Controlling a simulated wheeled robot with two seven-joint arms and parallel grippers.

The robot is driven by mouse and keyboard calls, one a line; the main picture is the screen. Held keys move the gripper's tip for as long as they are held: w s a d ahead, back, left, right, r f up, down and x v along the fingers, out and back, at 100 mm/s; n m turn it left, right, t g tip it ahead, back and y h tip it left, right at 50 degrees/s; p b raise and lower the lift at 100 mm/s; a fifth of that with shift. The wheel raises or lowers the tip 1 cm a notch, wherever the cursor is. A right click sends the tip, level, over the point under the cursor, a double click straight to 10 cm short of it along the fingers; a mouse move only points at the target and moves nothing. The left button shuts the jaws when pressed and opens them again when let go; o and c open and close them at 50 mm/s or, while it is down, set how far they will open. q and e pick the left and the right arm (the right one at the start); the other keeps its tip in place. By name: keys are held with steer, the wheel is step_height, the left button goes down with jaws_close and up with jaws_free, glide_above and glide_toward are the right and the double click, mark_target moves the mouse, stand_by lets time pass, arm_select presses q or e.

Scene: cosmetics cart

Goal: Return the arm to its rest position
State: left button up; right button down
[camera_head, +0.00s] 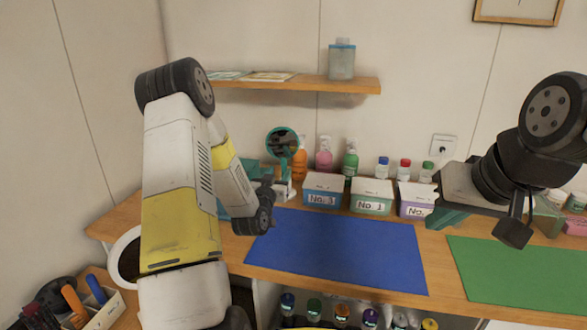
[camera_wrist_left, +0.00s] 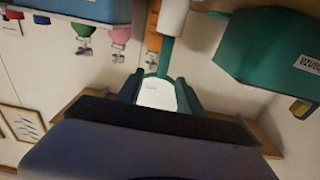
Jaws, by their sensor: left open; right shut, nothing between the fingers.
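My left arm comes in from the left in the head view and bends down over the left part of the table. My left gripper (camera_head: 268,188) is small and partly hidden there, near the round teal-rimmed mirror (camera_head: 284,142). In the left wrist view its teal fingers (camera_wrist_left: 158,95) are apart, and the mirror's pale round face (camera_wrist_left: 157,96) shows upside down between them. I see no grip on it. My right gripper (camera_head: 447,217) is shut and empty at the right, above the table near the numbered boxes.
White-fronted numbered boxes (camera_head: 371,196) with several bottles behind them line the table's back. A blue mat (camera_head: 340,250) and a green mat (camera_head: 515,272) lie bare in front. A teal box (camera_wrist_left: 275,50) is close in the left wrist view. A wooden shelf (camera_head: 340,86) is above.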

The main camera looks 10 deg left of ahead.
arm_select(q)
steer(key=s+d+r+m+g, duration=0.1)
steer(key=s+d+r+g, duration=0.15)
steer(key=s+r, duration=0.35)
steer(key=s+d+r+g, duration=0.2)
steer(key=s+r+g, duration=0.2)
steer(key=s+r, duration=0.25)
steer(key=s+d+r+g, duration=0.1)
steer(key=s+d+g, duration=0.1)
steer(key=s, duration=1)
steer(key=s+d+r+g+h, duration=0.1)
steer(key=s+g, duration=0.2)
steer(key=s, duration=0.8)
steer(key=shift+s+d+n+g+h, duration=0.3)
steer(key=shift+s+d+n+g, duration=0.05)
steer(key=shift+n, duration=0.05)
